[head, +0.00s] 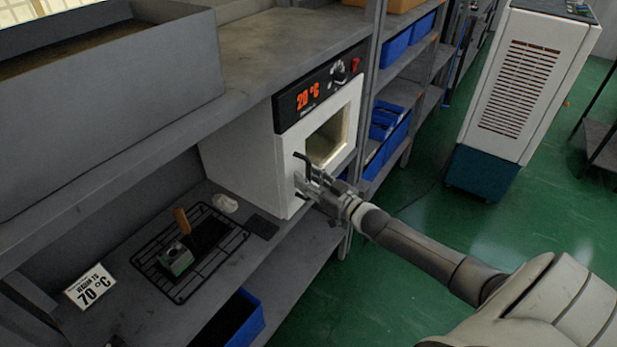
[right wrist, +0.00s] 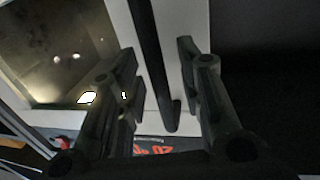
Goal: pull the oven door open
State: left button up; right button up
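The white oven (head: 240,165) stands on the shelf, with a black control panel above its door (head: 346,124). The door looks shut, and a lit window shows in it. The dark bar handle (head: 302,157) is at the door's left side. My right gripper (head: 308,180) is at the handle, its fingers partly hiding the lower part. In the right wrist view the handle (right wrist: 152,65) runs between the two fingers of the right gripper (right wrist: 160,85), with a gap on both sides. The fingers are open. My left gripper is not in view.
Shelves with blue bins (head: 395,48) stand to the right. A white cabinet (head: 520,85) stands farther back.

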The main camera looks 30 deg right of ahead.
jog(key=shift+c, duration=0.4)
jog(key=shift+w, duration=0.1)
grip_shut()
